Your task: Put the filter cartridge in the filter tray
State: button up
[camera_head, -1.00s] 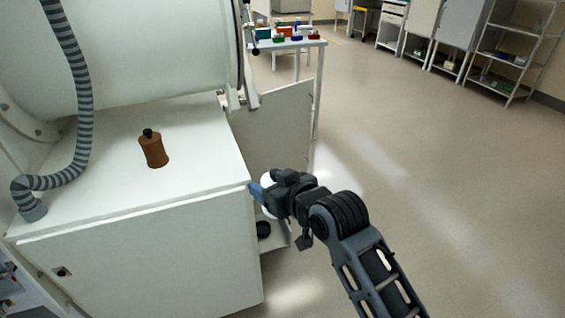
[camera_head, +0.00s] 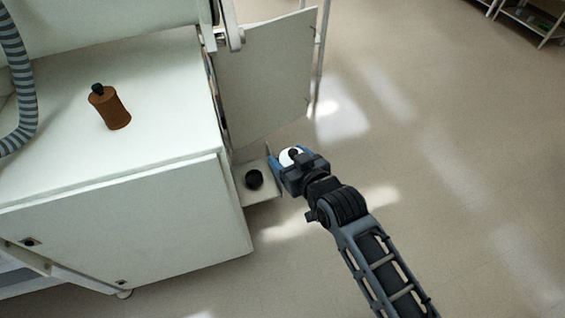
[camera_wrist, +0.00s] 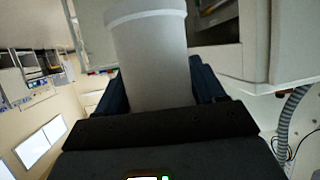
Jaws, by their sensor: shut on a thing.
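My gripper (camera_head: 284,160) is shut on a white cylinder with a wider rim, which I take as the filter cartridge (camera_head: 289,156). In the wrist view the cartridge (camera_wrist: 152,62) stands between the two blue fingers. A pale, low tray (camera_head: 265,194), apparently the filter tray, juts out from the side of the white cabinet in the head view. A round black thing (camera_head: 254,179) sits on it. The gripper shows just right of and above the tray in the picture. I cannot tell its height over it.
An open white door panel (camera_head: 265,80) stands behind the tray. A brown bottle (camera_head: 110,108) with a black cap stands on the white cabinet top (camera_head: 165,75), near a striped hose (camera_head: 20,85).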

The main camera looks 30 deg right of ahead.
aim_at(254, 180)
jog(key=i+l+z, duration=0.2)
jog(key=z, duration=0.2)
jog(key=i+l+z, duration=0.2)
jog(key=z, duration=0.2)
jog(key=i+l+z, duration=0.15)
jog(key=i+z, duration=0.2)
jog(key=i+l, duration=0.1)
jog(key=i, duration=0.2)
jog(key=i+l, duration=0.1)
jog(key=i, duration=0.15)
jog(key=i+u, duration=0.2)
jog(key=u, duration=0.3)
jog(key=i+l+u, duration=0.15)
jog(key=u, duration=0.3)
jog(key=i+l+u, duration=0.15)
jog(key=l+u, duration=0.15)
jog(key=u, duration=0.2)
